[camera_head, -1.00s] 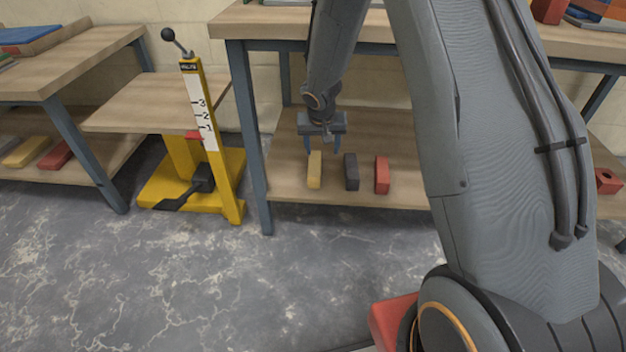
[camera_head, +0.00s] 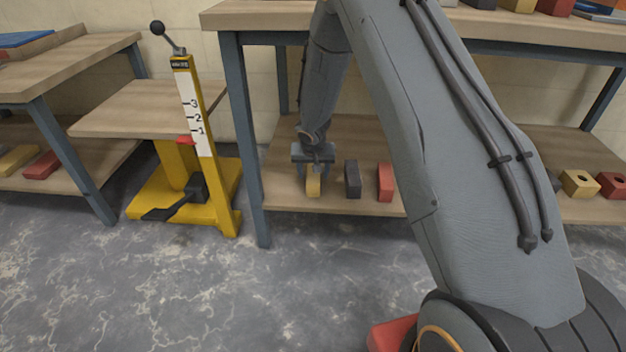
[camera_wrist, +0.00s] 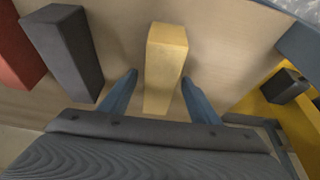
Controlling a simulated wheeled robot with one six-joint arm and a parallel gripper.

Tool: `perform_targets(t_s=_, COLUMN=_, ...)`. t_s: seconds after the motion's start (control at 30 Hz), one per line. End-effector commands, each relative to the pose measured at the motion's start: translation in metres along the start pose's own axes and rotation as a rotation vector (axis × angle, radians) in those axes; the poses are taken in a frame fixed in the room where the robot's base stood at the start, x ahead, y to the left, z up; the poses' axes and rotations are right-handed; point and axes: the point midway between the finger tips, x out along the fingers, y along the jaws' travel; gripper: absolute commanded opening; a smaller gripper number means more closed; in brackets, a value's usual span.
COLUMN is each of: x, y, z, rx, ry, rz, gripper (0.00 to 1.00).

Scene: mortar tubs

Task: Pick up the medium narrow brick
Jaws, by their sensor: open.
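A yellow narrow brick (camera_head: 313,186) lies on the lower shelf of the middle workbench, and it also shows in the wrist view (camera_wrist: 166,62). A dark grey brick (camera_head: 352,179) and a red brick (camera_head: 385,182) lie to its right in the head view; in the wrist view the grey brick (camera_wrist: 66,50) and red brick (camera_wrist: 15,48) are at the left. My gripper (camera_wrist: 160,92) is open, with one blue finger on each side of the yellow brick's near end. Small gaps show between fingers and brick. In the head view my gripper (camera_head: 313,168) covers part of the brick.
The middle workbench's top (camera_head: 265,17) overhangs the shelf, and its blue leg (camera_head: 247,140) stands left of my gripper. A yellow lift stand (camera_head: 215,213) is further left. More bricks, including a yellow one with a hole (camera_head: 580,183), lie at the shelf's right.

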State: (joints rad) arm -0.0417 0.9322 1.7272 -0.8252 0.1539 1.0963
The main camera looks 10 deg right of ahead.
Motion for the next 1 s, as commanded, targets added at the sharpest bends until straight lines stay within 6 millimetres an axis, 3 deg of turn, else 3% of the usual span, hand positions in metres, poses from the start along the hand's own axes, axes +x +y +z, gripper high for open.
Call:
perform_targets(t_s=0.1, x=0.0131, y=0.0005, z=0.0008, rx=0.001, ry=-0.001, rz=0.0, gripper=0.56)
perform_targets(t_s=0.3, x=0.0124, y=0.0007, z=0.0001, rx=0.001, ry=0.0, rz=0.0, gripper=0.56)
perform_targets(t_s=0.67, x=0.0123, y=0.0007, z=0.0003, rx=0.001, ry=0.0, rz=0.0, gripper=0.0)
perform_targets(t_s=1.0, x=0.0104, y=0.0003, z=-0.0013, rx=0.001, ry=0.002, rz=0.0, gripper=0.0)
